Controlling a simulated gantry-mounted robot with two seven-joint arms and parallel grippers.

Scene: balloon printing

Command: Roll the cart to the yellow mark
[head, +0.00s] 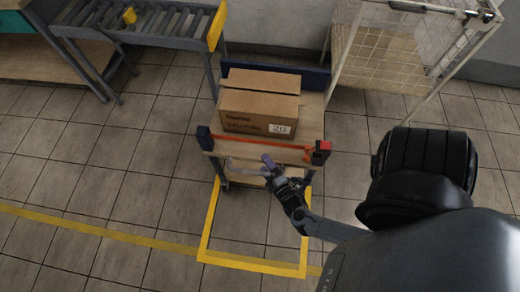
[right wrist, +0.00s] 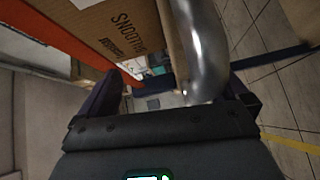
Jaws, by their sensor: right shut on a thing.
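The cart (head: 312,112) has a wooden top with a cardboard box (head: 245,110) on it and an orange bar along its near side. The yellow mark (head: 255,265) is a floor outline just in front of the cart; its far part runs under the cart's near end. My right gripper (head: 268,165) is at the cart's near side, shut on the cart's metal handle (right wrist: 203,50), which passes between its fingers in the right wrist view. The box's printed side (right wrist: 120,30) shows beyond the handle. My left gripper is not in view.
A roller conveyor (head: 150,22) stands at the upper left and a wire cage cart (head: 400,55) at the upper right. A yellow floor line (head: 95,231) runs left from the mark. The tiled floor left of the cart is clear.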

